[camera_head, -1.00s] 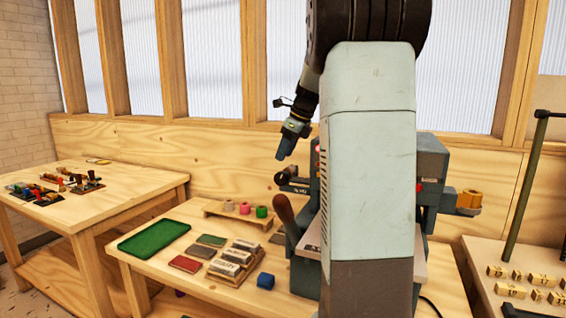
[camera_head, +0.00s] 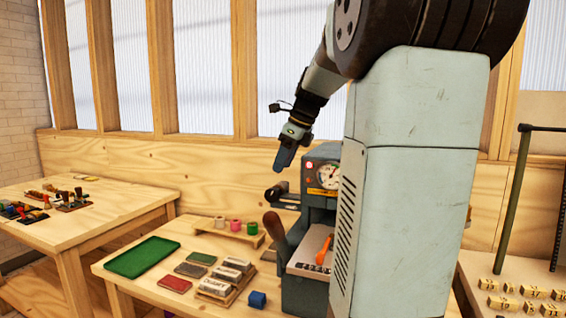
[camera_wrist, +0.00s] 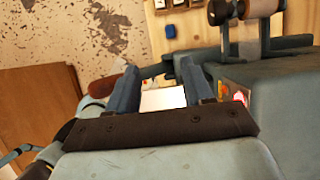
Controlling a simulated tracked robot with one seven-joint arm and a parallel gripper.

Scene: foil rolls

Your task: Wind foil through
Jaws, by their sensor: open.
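The foil machine (camera_head: 322,160) is a grey-blue press with a round dial and a wooden-handled lever (camera_head: 275,232) on its left side. It stands on the wooden bench, partly hidden behind my arm column. A dark roll (camera_head: 277,190) sticks out from its upper left side. Pink, white and green foil rolls (camera_head: 235,225) stand on a small wooden rack. My gripper (camera_head: 284,158) points down above the dark roll, apart from it. In the wrist view my gripper (camera_wrist: 160,85) is open with nothing held, and a roll on a holder (camera_wrist: 262,8) shows at the top.
A green tray (camera_head: 142,256), colored pads, several light blocks and a blue cube (camera_head: 257,299) lie on the bench left of the machine. An orange tool (camera_head: 325,248) rests on the machine bed. A second table (camera_head: 95,225) with stamps is at left. A stand with numbered blocks is at right.

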